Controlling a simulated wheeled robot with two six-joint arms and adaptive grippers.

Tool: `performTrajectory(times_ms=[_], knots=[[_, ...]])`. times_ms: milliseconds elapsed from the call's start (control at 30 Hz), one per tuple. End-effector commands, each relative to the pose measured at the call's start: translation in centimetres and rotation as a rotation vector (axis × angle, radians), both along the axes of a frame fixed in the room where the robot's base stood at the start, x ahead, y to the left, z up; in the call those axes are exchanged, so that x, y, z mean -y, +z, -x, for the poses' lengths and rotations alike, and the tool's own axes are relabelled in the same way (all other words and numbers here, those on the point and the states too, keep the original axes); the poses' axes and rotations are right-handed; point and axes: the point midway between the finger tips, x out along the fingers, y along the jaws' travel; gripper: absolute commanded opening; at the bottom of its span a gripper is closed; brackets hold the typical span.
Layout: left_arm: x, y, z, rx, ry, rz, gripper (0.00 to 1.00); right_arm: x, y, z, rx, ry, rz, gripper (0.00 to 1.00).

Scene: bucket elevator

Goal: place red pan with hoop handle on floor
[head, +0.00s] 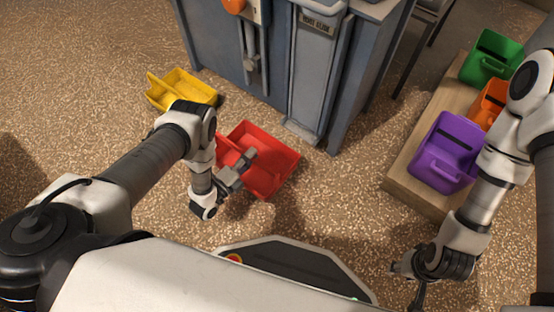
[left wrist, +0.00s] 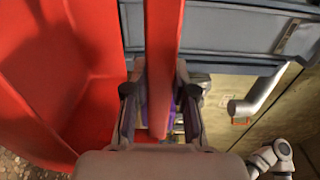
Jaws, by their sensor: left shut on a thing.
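The red pan (head: 278,160) is in the middle of the head view, in front of the blue-grey machine. My left gripper (head: 243,166) is over its near left part. In the left wrist view, the red hoop handle (left wrist: 163,45) runs between the two fingers of the left gripper (left wrist: 160,95), which is shut on it. The red pan body (left wrist: 55,75) fills the left of that view. The head view does not show clearly whether its underside touches the floor. My right gripper (head: 418,280) hangs at the lower right, apart from everything; its fingers are unclear.
A yellow pan (head: 190,86) lies on the floor left of the machine (head: 235,60). A wooden platform (head: 405,185) at the right bears a purple pan (head: 447,150), an orange pan (head: 488,103) and a green pan (head: 492,58). Speckled floor (head: 330,215) is clear between.

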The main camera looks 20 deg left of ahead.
Motion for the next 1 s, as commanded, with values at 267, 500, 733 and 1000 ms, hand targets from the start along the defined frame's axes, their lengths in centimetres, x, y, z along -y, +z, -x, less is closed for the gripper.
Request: performTrajectory(times_ms=[267,500,733,1000], knots=[[5.5,-0.9,-3.3,0.004,-0.003,0.001,0.0,0.0,-2.8,0.0,0.0,0.0,0.0,0.4],[7.5,-1.1,-4.5,0.002,-0.001,0.001,0.0,0.0,-3.7,0.0,0.0,0.0,0.0,0.4],[7.5,-4.7,-4.5,0.001,0.0,-0.001,0.0,0.0,-6.6,0.0,0.001,-0.002,0.0,0.4],[7.4,-4.5,-4.5,0.001,0.0,-0.001,0.0,0.0,-6.3,-0.1,0.003,-0.003,0.0,0.4]])
